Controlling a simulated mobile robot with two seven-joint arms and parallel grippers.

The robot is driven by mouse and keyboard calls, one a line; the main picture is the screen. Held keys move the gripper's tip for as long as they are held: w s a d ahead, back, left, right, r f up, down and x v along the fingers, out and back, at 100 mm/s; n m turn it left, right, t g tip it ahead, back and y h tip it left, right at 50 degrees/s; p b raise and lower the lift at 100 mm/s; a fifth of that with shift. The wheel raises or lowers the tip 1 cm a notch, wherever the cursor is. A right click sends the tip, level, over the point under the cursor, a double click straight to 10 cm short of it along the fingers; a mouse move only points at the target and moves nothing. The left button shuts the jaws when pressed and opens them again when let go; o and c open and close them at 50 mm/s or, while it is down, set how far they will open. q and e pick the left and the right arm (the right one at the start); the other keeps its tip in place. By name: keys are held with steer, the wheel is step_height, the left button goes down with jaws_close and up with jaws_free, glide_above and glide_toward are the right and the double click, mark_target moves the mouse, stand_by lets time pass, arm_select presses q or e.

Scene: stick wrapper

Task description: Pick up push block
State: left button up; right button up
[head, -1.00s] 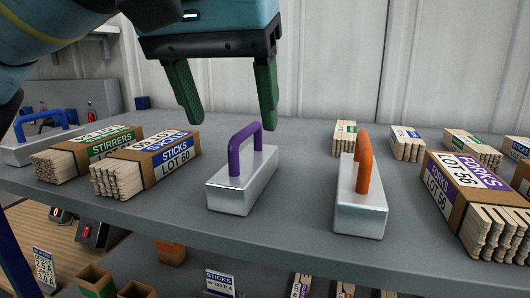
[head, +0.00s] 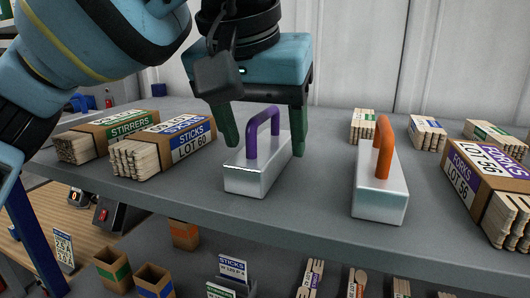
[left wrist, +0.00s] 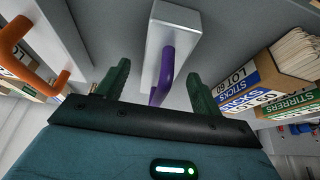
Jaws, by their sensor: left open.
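A silver push block with a purple handle (head: 259,165) sits on the grey shelf. A second silver push block with an orange handle (head: 381,190) stands to its right. My left gripper (head: 264,148) is open above and around the purple handle, with one green finger on each side. In the left wrist view the purple handle (left wrist: 166,72) lies between the two open fingers (left wrist: 160,82), and the orange handle (left wrist: 20,50) is off to the left. My right gripper is not in view.
Wrapped bundles of stirrers (head: 110,135) and sticks (head: 165,148) lie left of the purple block. A forks bundle (head: 488,185) lies at the right, with smaller bundles behind. The shelf's front edge (head: 300,232) is near, with boxes below. A corrugated wall stands behind.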

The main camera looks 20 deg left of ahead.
arm_select(q)
steer(key=shift+w+f, duration=0.2)
steer(key=shift+f, duration=0.3)
steer(key=c, duration=1.4)
jaws_close()
steer(key=shift+r, duration=0.1)
